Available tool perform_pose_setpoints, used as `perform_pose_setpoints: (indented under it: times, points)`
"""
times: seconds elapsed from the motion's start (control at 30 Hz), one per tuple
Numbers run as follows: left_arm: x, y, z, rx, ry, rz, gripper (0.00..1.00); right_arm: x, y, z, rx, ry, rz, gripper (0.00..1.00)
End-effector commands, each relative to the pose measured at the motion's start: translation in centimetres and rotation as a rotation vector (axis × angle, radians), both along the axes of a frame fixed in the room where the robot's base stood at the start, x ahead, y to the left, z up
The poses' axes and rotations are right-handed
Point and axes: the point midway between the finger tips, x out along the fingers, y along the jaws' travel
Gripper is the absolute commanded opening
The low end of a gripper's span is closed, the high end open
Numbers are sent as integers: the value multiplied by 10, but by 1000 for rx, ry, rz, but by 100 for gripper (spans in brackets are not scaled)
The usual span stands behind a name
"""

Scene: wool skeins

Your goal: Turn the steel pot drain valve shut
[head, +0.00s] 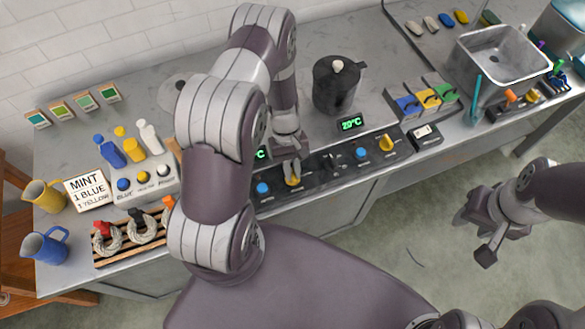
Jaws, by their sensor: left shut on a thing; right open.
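My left arm reaches over the counter. Its gripper (291,169) points down at the front control panel and is shut on a yellow valve handle (293,182). The handle's exact angle is hard to tell under the fingers. A second yellow valve handle (387,143) is further right on the panel, untouched. A dark pot (335,85) with a pale lid knob stands behind the panel. I cannot make out a steel pot; my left arm covers much of the counter there. My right gripper (474,238) is open and empty above the floor, at the right.
Blue knobs (263,189) sit beside the valve handles. A green display (350,124) reads 20°C. Dye bottles, a MINT card (88,190), jugs and skeins on a rack (130,240) are left.

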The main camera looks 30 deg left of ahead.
Motion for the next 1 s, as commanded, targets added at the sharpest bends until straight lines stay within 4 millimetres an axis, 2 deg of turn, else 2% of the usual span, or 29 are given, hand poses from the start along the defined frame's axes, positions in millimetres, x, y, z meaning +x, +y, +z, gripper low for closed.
perform_pose_setpoints:
  times: [0.3, 0.83, 0.87, 0.93, 1.0]
  points:
    - [0, 1, 1, 0, -2, 111, 0, 0, 0, -1, 0, 0, 0, 43]
    - [1, 1, 1, 1, -2, 133, 0, 0, 0, -2, 0, 0, 0, 43]
    - [1, 1, 1, 1, -2, 133, 18, 0, 0, -2, 0, 0, 0, 43]
    - [1, 1, 1, 1, -2, 133, 40, 0, 0, -2, 0, 0, 0, 43]
    - [0, 1, 1, 1, -2, 131, 40, 0, 0, -2, 0, 0, 0, 43]
